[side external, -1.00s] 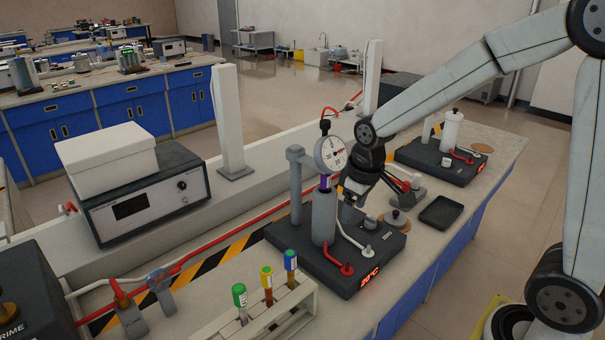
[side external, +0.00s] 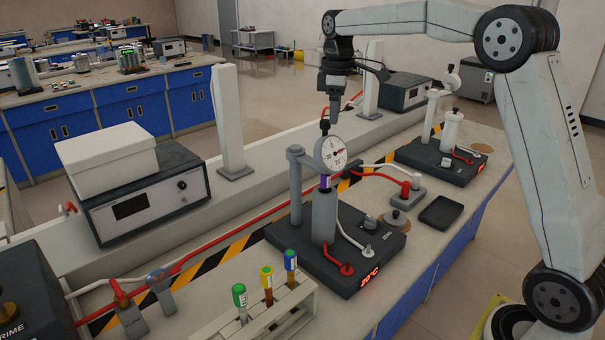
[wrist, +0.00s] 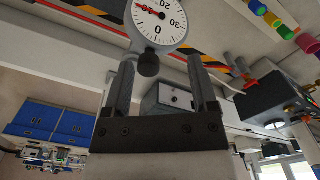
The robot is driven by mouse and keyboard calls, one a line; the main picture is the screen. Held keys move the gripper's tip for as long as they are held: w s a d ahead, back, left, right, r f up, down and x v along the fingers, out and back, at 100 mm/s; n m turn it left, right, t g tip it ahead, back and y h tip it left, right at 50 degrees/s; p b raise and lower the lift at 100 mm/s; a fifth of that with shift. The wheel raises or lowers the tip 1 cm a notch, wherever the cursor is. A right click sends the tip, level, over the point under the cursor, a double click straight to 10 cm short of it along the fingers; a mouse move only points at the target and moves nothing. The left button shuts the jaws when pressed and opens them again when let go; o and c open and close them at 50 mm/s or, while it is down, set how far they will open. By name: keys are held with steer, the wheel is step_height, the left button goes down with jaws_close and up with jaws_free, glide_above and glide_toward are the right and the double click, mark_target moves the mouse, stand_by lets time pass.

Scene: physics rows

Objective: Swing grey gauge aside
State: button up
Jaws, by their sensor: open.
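The grey gauge (side external: 333,153) has a round white dial and sits on an arm from a grey post (side external: 296,190), above a grey cylinder (side external: 323,216) with a purple-banded tube in it. My gripper (side external: 333,121) points down just above the gauge's top. In the wrist view, the jaws (wrist: 160,75) are open, with the gauge's dark round knob (wrist: 149,64) showing between the fingers and the dial (wrist: 160,22) beyond. I cannot tell whether a finger touches the knob.
The gauge stands on a black base (side external: 352,268) with a red display. A second station (side external: 437,160), a black tray (side external: 441,212) and a red-capped block (side external: 408,190) are to the right. A test-tube rack (side external: 268,312) is in front, and a boxed instrument (side external: 145,200) is left.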

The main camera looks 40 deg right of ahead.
mark_target(325, 121)
steer(key=w+r, duration=0.1)
steer(key=w+r+n, duration=0.1)
steer(key=r, duration=0.1)
steer(key=shift+w, duration=0.15)
steer(key=shift+w+r+n, duration=0.3)
steer(key=shift+r+n, duration=0.2)
steer(key=shift+r, duration=0.3)
steer(key=shift+f, duration=0.1)
steer(key=shift+f, duration=3.8)
jaws_close()
